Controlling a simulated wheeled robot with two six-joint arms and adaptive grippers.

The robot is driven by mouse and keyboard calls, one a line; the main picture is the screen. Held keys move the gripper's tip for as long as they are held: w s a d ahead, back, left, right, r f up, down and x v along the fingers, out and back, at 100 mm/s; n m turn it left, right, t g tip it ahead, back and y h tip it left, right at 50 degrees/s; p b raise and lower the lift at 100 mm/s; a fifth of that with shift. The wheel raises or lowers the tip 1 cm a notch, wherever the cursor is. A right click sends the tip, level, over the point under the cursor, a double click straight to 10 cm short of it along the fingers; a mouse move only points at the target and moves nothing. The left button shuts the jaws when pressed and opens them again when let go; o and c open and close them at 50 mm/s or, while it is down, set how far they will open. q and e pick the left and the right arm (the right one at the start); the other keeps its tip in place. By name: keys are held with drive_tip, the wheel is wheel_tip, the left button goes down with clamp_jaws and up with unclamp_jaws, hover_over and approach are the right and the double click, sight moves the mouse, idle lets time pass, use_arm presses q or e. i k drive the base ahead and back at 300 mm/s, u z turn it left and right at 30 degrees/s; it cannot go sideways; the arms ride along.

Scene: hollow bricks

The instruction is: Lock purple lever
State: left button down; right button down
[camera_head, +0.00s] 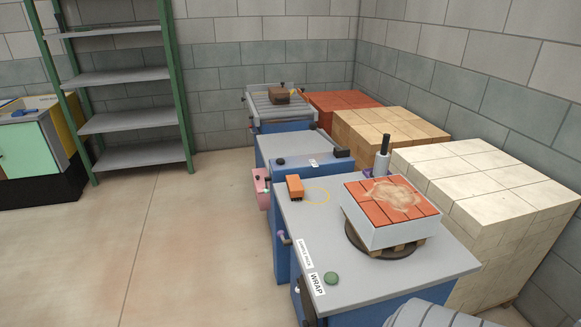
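A small purple piece (367,172) shows at the foot of a pale cylinder with a black upright handle (385,144), at the back of the near grey-topped bench. I cannot tell which of the two is the purple lever, nor whether either is locked.
The near bench (310,214) bears a pack of red bricks (392,197) on a dark turntable, an orange block (295,187) and a green button (331,278). Brick stacks (480,180) line the right wall. A shelf (130,121) stands left. The floor (190,240) is clear.

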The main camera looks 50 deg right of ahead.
sight(281, 234)
drive_tip(key=z, duration=0.65)
drive_tip(key=i, duration=0.6)
drive_tip(key=z, duration=0.65)
